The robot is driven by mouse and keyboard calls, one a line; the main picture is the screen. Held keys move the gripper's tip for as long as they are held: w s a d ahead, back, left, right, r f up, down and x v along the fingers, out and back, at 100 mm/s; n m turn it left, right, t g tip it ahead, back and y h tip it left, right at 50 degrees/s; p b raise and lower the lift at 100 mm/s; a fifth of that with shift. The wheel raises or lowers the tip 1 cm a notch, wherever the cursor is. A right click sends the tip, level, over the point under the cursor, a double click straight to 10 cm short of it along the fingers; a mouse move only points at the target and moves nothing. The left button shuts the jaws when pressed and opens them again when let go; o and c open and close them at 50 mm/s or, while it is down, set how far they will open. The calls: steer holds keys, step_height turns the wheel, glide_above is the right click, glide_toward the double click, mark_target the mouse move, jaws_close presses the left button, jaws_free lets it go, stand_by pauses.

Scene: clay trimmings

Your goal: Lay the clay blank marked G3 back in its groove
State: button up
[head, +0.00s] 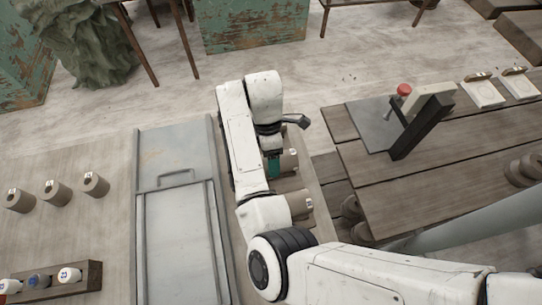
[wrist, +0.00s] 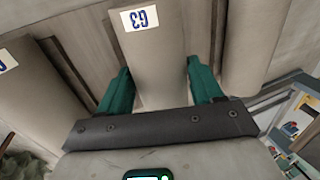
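The clay blank G3 (wrist: 155,50) is a grey-brown cylinder with a white label, upside down in the wrist view. My gripper (wrist: 160,72) has its two teal fingers on either side of the blank, and they appear to touch it. In the head view, my gripper (head: 273,166) is over the narrow strip right of the grey metal plate, largely hidden by my arm. A blank there (head: 290,166) shows beside the teal finger. Similar blanks lie left (wrist: 35,100) and right (wrist: 258,45) of G3. Whether G3 rests fully in its groove is hidden.
Several labelled clay pieces (head: 57,194) stand on the left table. A wooden box (head: 82,280) holds small jars at the lower left. The grey metal plate (head: 175,245) is clear. A red-knobbed tool (head: 404,90) stands on the right wooden table (head: 450,150).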

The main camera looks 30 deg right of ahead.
steer(key=shift+o, duration=0.7)
steer(key=shift+s+f, duration=0.15)
steer(key=shift+f, duration=0.35)
steer(key=a+p+v, duration=0.1)
steer(key=p+v, duration=0.2)
steer(key=v, duration=0.8)
steer(key=shift+d+r, duration=0.35)
steer(key=shift+d, duration=0.15)
